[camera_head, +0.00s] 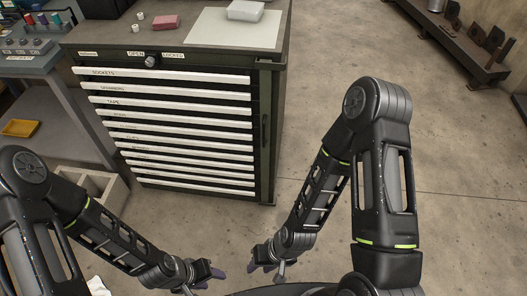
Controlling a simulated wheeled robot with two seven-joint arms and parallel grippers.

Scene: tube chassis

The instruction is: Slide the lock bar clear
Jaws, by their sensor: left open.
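The lock bar (266,125) is a dark upright strip along the right edge of the drawer cabinet's front, with a dark handle on it. It overlaps the right side of the drawer stack. A round lock knob (151,61) sits on the top panel near the labels OPEN and LOCKED; its exact setting is too small to read. My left gripper (212,272) is open and empty, low in front of the cabinet. My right gripper (254,267) is low, right of it, apart from the bar; its fingers are too small to judge.
The cabinet (283,85) has several shut drawers with white fronts. A red block (166,22) and a pale box (246,10) lie on top. A grey bench (62,82) stands left, a beige bin (110,190) below.

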